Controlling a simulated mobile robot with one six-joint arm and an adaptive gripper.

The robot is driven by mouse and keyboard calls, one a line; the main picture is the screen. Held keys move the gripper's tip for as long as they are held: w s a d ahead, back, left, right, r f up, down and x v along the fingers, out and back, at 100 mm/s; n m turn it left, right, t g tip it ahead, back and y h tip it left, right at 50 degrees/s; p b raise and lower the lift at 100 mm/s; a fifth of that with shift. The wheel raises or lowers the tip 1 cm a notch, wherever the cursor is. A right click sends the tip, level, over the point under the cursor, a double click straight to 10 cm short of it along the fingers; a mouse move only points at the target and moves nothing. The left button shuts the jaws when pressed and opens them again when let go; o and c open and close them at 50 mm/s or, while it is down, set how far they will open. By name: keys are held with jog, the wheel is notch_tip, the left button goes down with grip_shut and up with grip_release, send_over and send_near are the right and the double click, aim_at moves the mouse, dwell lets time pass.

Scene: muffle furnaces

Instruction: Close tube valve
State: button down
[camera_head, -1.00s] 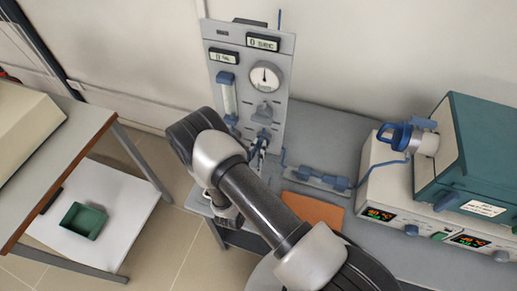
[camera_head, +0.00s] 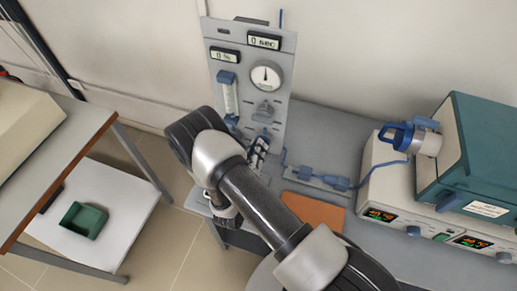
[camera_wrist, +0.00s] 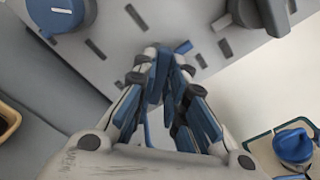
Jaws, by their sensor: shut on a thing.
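The grey instrument panel (camera_head: 284,60) stands upright against the wall at the back of the bench and fills the top of the wrist view (camera_wrist: 115,65). My gripper (camera_head: 262,143) is at its lower front, partly hidden by my arm in the head view. In the wrist view my gripper (camera_wrist: 160,58) has its fingertips close together at the panel, shut on a blue valve handle (camera_wrist: 158,78) between them. The fingers hide most of the handle, so its angle is unclear. A small blue lever (camera_wrist: 184,47) shows just right of the fingertips.
A blue tube fitting (camera_head: 335,182) lies on the bench near an orange mat (camera_head: 314,209). Furnace units (camera_head: 490,150) stand at right. A blue-topped flowmeter (camera_head: 228,92) and a gauge (camera_head: 266,77) are on the panel. A side table (camera_head: 95,130) is at left.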

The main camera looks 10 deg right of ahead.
jog(key=shift+a+f+n, duration=0.1)
jog(key=shift+f+n, duration=0.05)
jog(key=shift+n, duration=2.35)
jog(key=shift+f+n, duration=0.1)
jog(key=shift+n, duration=2.4)
jog(key=c, duration=1.6)
grip_release()
jog(key=v, duration=1.2)
